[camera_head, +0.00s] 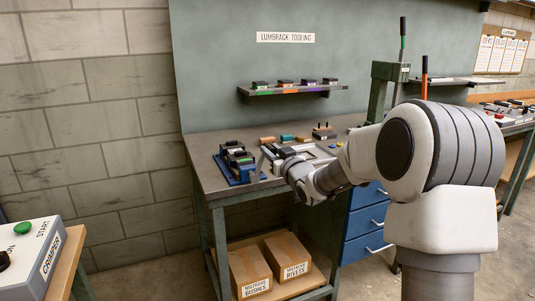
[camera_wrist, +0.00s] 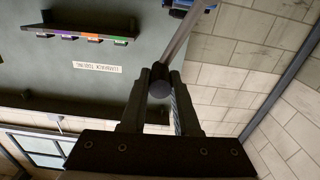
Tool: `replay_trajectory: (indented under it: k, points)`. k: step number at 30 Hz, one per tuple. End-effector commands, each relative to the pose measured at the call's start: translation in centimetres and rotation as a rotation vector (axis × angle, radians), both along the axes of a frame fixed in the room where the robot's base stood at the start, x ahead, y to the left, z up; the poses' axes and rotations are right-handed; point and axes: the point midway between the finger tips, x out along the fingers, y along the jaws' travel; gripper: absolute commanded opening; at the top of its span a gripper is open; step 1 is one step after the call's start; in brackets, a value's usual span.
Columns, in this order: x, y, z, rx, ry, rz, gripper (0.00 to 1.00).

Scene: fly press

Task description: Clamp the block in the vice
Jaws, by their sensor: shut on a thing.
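A blue vice (camera_head: 243,172) stands at the front left corner of the workbench. Dark pieces with a green mark (camera_head: 236,152) sit at it; I cannot tell which of them is the block or how it lies between the jaws. My gripper (camera_head: 271,156) is at the right side of the vice. In the wrist view my gripper (camera_wrist: 162,82) is shut on the dark knobbed end of a grey bar (camera_wrist: 183,42), apparently the vice handle. The bar slants up and to the right from the fingers.
The workbench (camera_head: 212,184) carries small coloured parts (camera_head: 286,138) behind my gripper. A shelf (camera_head: 292,91) with several labelled tools hangs on the back panel. A green press (camera_head: 378,98) stands to the right. Boxes (camera_head: 250,272) lie below. A control box (camera_head: 30,255) is at lower left.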

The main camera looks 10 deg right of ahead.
Motion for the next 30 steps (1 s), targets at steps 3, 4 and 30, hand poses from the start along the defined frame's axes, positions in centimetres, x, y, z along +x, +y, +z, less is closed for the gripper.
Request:
replay_trajectory:
  k: [3,4,30]
  points:
    - [0.0,-0.5,-0.2,-0.002,0.005,-0.009,0.00]
    - [0.0,-0.5,-0.2,-0.002,0.006,-0.009,0.00]
    - [-4.6,-1.6,0.1,-0.003,0.004,-0.006,0.59]
